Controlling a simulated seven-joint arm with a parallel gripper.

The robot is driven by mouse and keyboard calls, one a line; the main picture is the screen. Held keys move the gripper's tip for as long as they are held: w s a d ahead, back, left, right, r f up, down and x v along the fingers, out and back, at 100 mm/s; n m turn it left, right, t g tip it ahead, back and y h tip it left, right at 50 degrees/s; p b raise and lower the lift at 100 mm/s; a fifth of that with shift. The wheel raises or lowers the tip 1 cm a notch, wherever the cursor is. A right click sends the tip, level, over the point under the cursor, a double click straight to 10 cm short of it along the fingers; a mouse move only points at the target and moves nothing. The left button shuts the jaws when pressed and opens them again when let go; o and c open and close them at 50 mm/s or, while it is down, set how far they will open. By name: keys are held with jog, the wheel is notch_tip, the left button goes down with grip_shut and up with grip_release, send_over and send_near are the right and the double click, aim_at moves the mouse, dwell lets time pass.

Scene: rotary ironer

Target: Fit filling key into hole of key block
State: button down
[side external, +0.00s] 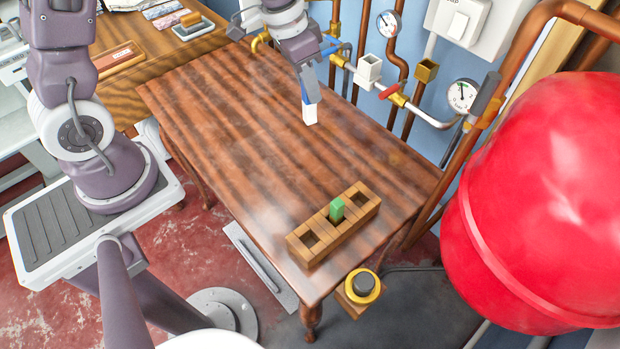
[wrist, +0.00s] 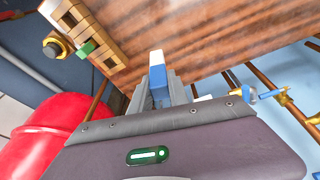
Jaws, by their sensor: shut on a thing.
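The key block (side external: 325,238) is a long wooden block on the near right part of the table, with square holes in its top. A green key (side external: 337,209) stands in its middle hole and sticks out of the top; the two end holes look empty. In the wrist view the key block (wrist: 112,40) and green key (wrist: 86,48) are at the upper left. My gripper (side external: 308,92) is shut on a blue and white key (side external: 310,115), white end pointing down. The held key (wrist: 157,62) also shows between the fingers in the wrist view. My gripper is beyond the key block and apart from it.
The wooden table (side external: 220,130) is clear between my gripper and the key block. Pipes with gauges (side external: 461,95) run along the wall behind the table. A large red vessel (side external: 540,200) stands at the right. A yellow-ringed black button (side external: 362,284) sits by the near table edge.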

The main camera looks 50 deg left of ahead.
jog(key=s+d+f+m+g+h, duration=0.1)
jog(key=s+d+f+m, duration=0.1)
jog(key=s+d+m, duration=0.55)
jog(key=s+d+f+m+g+h, duration=0.1)
jog(key=s+d+f+m, duration=0.1)
jog(key=s+d+m, duration=0.6)
jog(key=shift+n+g+y, duration=0.3)
jog(key=shift+n, duration=0.05)
jog(key=x, duration=0.6)
jog(key=w+x, duration=0.1)
jog(key=x, duration=0.2)
jog(key=shift+a+f, duration=0.25)
jog(key=shift+a, duration=0.1)
jog(key=shift+w+f, duration=0.1)
jog(key=shift+f, duration=0.1)
jog(key=c, duration=1.3)
grip_release()
jog(key=shift+f, duration=0.1)
jog(key=shift+o, duration=0.2)
